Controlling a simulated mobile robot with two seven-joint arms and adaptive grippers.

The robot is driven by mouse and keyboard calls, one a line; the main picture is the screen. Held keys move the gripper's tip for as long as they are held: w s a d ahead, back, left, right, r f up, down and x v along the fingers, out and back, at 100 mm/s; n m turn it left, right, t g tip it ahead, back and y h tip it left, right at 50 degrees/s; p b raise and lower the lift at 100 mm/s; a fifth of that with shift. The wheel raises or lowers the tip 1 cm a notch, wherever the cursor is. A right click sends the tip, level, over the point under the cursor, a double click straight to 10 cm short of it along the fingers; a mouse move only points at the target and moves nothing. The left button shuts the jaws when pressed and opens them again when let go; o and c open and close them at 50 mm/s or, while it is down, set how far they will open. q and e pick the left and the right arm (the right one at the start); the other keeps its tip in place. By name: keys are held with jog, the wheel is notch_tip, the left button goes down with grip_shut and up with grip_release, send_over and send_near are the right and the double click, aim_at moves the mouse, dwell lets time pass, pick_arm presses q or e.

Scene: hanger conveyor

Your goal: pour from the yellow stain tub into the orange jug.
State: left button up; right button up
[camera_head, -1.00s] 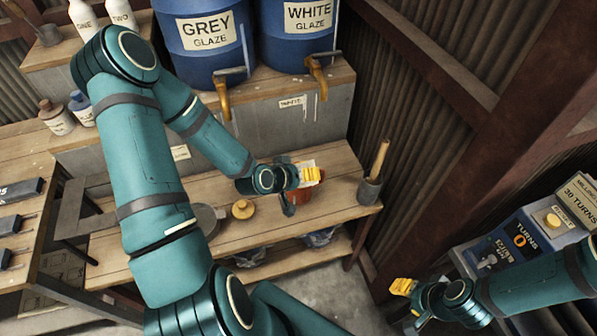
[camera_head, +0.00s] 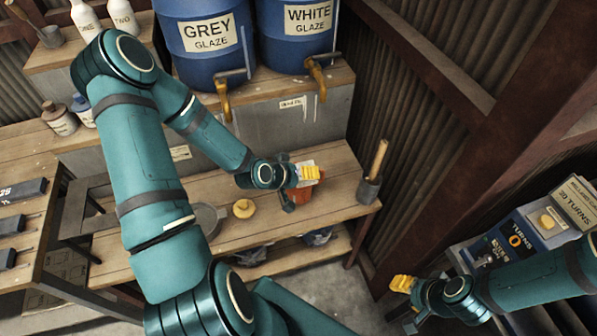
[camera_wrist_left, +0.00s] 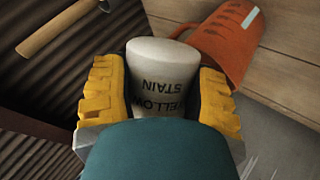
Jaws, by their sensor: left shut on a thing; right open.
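The yellow stain tub (camera_wrist_left: 162,75) is a pale tub with "YELLOW STAIN" lettering, upside down in the left wrist view. My left gripper (camera_head: 309,174) is shut on it, with a yellow finger on each side in the wrist view. In the head view the tub is largely hidden by the gripper. The orange jug (camera_wrist_left: 232,42) is just beyond the tub in the wrist view. In the head view the jug (camera_head: 301,196) stands on the bench, partly covered by the gripper. I cannot see the tub's contents or any stream. My right gripper (camera_head: 403,284) is open and empty, off the bench.
A wooden bench (camera_head: 335,200) carries a grey pot with a wooden-handled tool (camera_head: 370,188), a round yellowish lid (camera_head: 243,208) and a grey pan (camera_head: 206,218). Blue grey-glaze (camera_head: 207,60) and white-glaze (camera_head: 300,45) barrels stand behind. A blue machine (camera_head: 520,235) is at right.

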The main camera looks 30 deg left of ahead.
pick_arm(q)
jog(key=shift+r+p, duration=0.1)
jog(key=shift+p, duration=0.4)
jog(key=shift+a+g+h+p, duration=0.1)
jog(key=shift+g+h+p, duration=0.25)
jog(key=shift+g+h, duration=0.05)
jog(key=shift+w+n+p, duration=0.1)
jog(key=shift+n+p, duration=0.2)
jog(key=shift+p, duration=0.1)
jog(key=shift+g+h+p, duration=0.3)
jog(key=shift+h+p, duration=0.1)
jog(key=shift+p, duration=0.1)
dwell(0.4)
jog(key=shift+w+a+n+p, duration=0.1)
jog(key=shift+a+n+p, duration=0.05)
jog(key=shift+n+p, duration=0.2)
jog(key=shift+g, duration=0.3)
jog(key=shift+h, duration=0.3)
jog(key=shift+w+a+n+p, duration=0.1)
jog(key=shift+n+p, duration=0.15)
jog(key=shift+p, duration=0.35)
